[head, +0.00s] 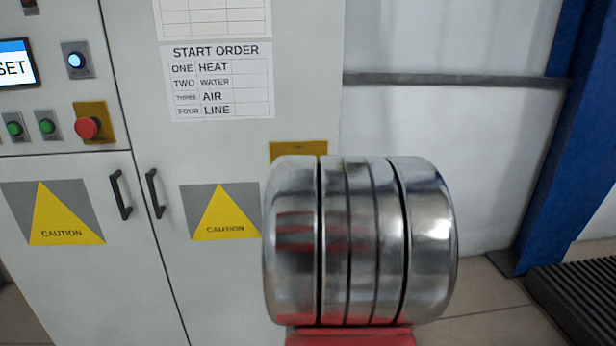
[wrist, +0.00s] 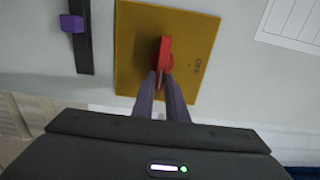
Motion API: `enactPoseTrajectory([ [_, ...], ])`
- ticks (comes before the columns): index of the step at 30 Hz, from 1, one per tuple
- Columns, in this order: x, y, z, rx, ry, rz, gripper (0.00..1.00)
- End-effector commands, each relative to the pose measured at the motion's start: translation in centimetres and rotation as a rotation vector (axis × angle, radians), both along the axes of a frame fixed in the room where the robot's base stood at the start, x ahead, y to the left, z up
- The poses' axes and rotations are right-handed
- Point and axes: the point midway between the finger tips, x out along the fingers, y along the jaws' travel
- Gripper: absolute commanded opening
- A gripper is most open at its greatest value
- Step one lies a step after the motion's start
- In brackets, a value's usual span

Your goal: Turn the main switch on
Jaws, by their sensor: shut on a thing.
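The main switch is a red handle (wrist: 166,55) on a square yellow plate (wrist: 135,40) in the wrist view. The handle points along the picture's vertical. My gripper (wrist: 161,82) has its two fingers at the lower end of the handle, shut on it. In the head view, only the top strip of the yellow plate (head: 298,150) shows on the grey cabinet; my arm hides the handle and my gripper there.
The cabinet has two black door handles (head: 121,195), caution signs (head: 225,212) and a start order sheet (head: 222,82). A red button (head: 87,128) and green buttons (head: 46,125) sit at upper left. A blue post (head: 560,130) stands at right. The wrist view shows a dark bar with a purple block (wrist: 72,23).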

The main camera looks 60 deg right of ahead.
Motion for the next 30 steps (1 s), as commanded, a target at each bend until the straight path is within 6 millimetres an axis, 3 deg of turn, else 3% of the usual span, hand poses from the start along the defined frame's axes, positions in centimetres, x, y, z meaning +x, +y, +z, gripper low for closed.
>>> enactPoseTrajectory([
  [14,-0.26,-0.23,-0.28,0.020,-0.016,-0.008,0.00],
  [15,-0.26,-0.23,-0.28,0.020,-0.016,-0.008,0.14],
  [22,-0.16,-0.13,-0.22,0.018,-0.015,-0.004,0.30],
  [30,-0.09,-0.01,-0.14,0.015,-0.014,-0.002,0.31],
])
